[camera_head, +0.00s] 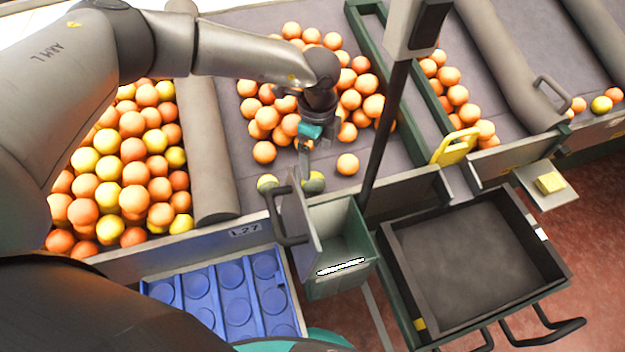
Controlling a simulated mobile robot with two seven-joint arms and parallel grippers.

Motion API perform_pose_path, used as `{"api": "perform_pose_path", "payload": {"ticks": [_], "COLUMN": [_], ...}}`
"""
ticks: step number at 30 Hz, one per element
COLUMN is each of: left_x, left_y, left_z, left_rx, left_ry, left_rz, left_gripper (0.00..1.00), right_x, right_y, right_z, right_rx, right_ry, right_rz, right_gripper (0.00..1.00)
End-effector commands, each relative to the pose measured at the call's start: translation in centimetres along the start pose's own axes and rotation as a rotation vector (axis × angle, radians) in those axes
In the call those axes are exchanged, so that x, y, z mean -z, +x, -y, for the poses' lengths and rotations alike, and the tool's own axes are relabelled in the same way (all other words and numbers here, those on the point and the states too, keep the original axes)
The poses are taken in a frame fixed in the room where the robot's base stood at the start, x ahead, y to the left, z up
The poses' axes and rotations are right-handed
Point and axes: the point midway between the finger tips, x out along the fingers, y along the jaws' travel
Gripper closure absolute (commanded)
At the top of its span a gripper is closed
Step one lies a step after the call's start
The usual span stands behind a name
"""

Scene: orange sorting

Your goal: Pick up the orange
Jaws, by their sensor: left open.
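Many oranges (264,152) lie on the grey sorting surface (300,205) in the middle, most of them in a cluster. One orange (347,164) lies apart, near the front edge. The arm hides part of the cluster. My right gripper is not in view.
A bin of mixed orange and yellow fruit (130,170) is at left. In front are a blue tray with round recesses (238,300), a grey-green box (345,250) with an open flap, and an empty black tray (470,250). A dark pole (385,135) stands right of the gripper.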

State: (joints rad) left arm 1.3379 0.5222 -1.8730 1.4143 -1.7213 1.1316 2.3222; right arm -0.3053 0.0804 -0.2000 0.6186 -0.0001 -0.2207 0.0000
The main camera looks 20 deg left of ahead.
Motion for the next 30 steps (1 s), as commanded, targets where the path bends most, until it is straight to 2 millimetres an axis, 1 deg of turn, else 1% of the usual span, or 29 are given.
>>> {"api": "perform_pose_path", "payload": {"ticks": [1,4,7,11,14,18,21,24,30], "left_x": [0.0,0.0,0.0,0.0,-0.2,-0.6,-0.6,-0.6,-0.6], "left_y": [1.4,3.2,4.4,5.0,6.0,8.2,9.5,10.1,10.2], "left_z": [-0.1,-0.1,0.0,0.0,-0.1,-0.3,-0.3,-0.3,-0.3], "left_rx": [-0.002,-0.002,-0.001,0.000,-0.002,-0.002,-0.001,0.000,0.000], "left_ry": [0.000,0.000,-0.001,0.000,0.000,-0.001,-0.001,-0.001,-0.001], "left_rz": [0.001,0.001,0.000,-0.001,0.000,0.001,0.000,-0.001,-0.001], "left_gripper": [0.00,0.00,0.00,0.00,0.00,0.00,0.00,0.00,0.00], "right_x": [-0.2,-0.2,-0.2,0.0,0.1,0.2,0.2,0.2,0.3], "right_y": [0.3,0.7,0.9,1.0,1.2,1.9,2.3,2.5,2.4], "right_z": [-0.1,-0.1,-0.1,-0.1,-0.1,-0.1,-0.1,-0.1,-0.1], "right_rx": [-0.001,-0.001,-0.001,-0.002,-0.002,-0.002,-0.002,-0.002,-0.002], "right_ry": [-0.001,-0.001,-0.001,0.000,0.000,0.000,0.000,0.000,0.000], "right_rz": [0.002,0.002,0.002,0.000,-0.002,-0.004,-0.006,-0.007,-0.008], "right_gripper": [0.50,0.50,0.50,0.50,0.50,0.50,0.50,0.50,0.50]}}
